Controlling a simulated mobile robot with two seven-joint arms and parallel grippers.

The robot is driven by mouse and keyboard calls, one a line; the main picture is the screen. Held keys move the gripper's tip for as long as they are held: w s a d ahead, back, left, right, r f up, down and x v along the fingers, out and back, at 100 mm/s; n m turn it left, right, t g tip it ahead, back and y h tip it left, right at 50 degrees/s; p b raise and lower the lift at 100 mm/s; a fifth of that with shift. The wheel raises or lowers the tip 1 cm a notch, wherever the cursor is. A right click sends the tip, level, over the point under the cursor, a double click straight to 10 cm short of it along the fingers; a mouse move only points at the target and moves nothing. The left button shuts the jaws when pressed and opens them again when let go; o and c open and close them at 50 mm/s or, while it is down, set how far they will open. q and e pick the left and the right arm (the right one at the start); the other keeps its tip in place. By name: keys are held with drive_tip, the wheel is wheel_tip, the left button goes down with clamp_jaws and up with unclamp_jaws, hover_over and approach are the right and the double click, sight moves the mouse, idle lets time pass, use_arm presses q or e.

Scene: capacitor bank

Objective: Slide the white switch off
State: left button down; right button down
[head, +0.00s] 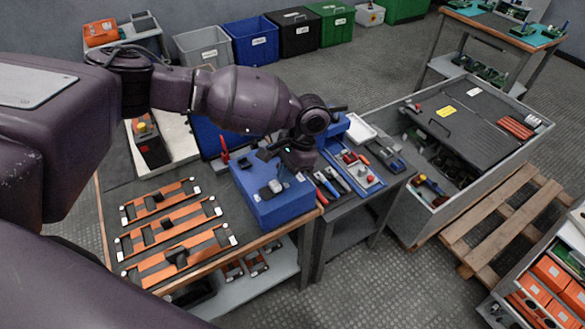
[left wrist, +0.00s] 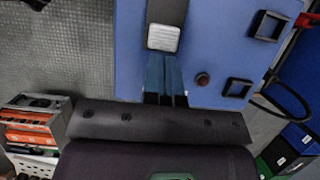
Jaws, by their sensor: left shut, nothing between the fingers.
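The white switch (left wrist: 163,38) is a small ribbed slider at one end of a dark slot in the top of a blue box (left wrist: 210,40). In the head view the white switch (head: 275,186) sits on top of the blue box (head: 275,212) on the workbench. My left gripper (head: 283,172) reaches down over the box from above. In the left wrist view the left gripper's closed fingers (left wrist: 165,58) are empty and end right at the switch's near edge. I cannot tell whether they touch it. My right gripper is not in view.
A dark red button (left wrist: 203,79) and black square frames (left wrist: 238,87) are also on the box. Orange bars (head: 165,220) lie on the bench left of it. Hand tools (head: 328,180) and a tray with red parts (head: 358,170) lie to its right.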

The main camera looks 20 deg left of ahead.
sight(273, 186)
use_arm(q)
drive_tip(key=shift+s+a+r+p, duration=0.3)
drive_tip(key=shift+s+a+p, duration=0.2)
drive_tip(key=shift+p, duration=0.3)
drive_tip(key=shift+s+a+p, duration=0.15)
drive_tip(key=shift+s+p, duration=0.15)
drive_tip(key=shift+s, duration=0.05)
drive_tip(key=shift+s+a, duration=0.15)
drive_tip(key=shift+s, duration=0.1)
drive_tip(key=shift+s+a+f, duration=0.1)
drive_tip(key=shift+s+f, duration=0.1)
drive_tip(key=shift+f, duration=0.15)
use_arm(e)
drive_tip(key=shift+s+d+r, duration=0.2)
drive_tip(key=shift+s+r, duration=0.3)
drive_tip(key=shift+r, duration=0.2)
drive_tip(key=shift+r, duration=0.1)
